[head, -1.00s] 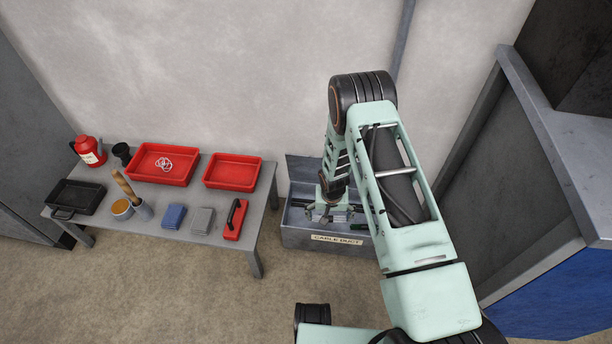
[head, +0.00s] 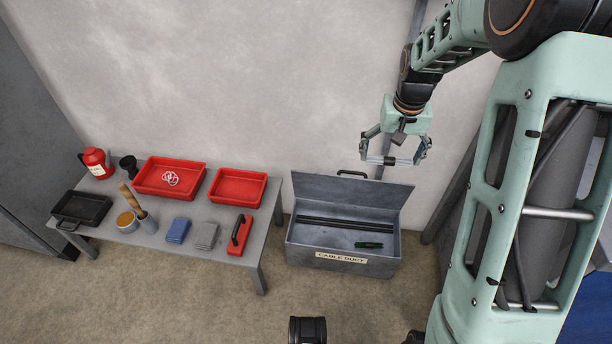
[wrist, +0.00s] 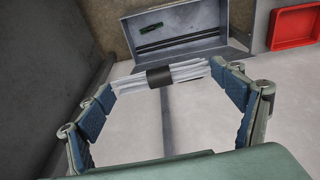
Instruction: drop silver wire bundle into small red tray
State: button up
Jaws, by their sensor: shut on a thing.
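In the wrist view the bundle (wrist: 189,72) is a set of pale rods with a dark band round the middle, spanning the fingers. The small red tray (head: 238,188) is empty and sits at the table's right end. Part of it also shows in the wrist view (wrist: 294,30). A larger red tray (head: 150,188) to its left holds pale rings.
The open box (head: 343,261), labelled CABLE DUCT, stands on the floor with dark rods and a green item inside.

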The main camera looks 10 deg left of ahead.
aim_at(244, 191)
jog(key=i+j+u, duration=0.15)
jog(key=j+u, duration=0.2)
jog(key=i+j+u, duration=0.2)
jog(key=j+u, duration=0.15)
jog(key=i+j+u, duration=0.35)
jog(key=k+j, duration=0.1)
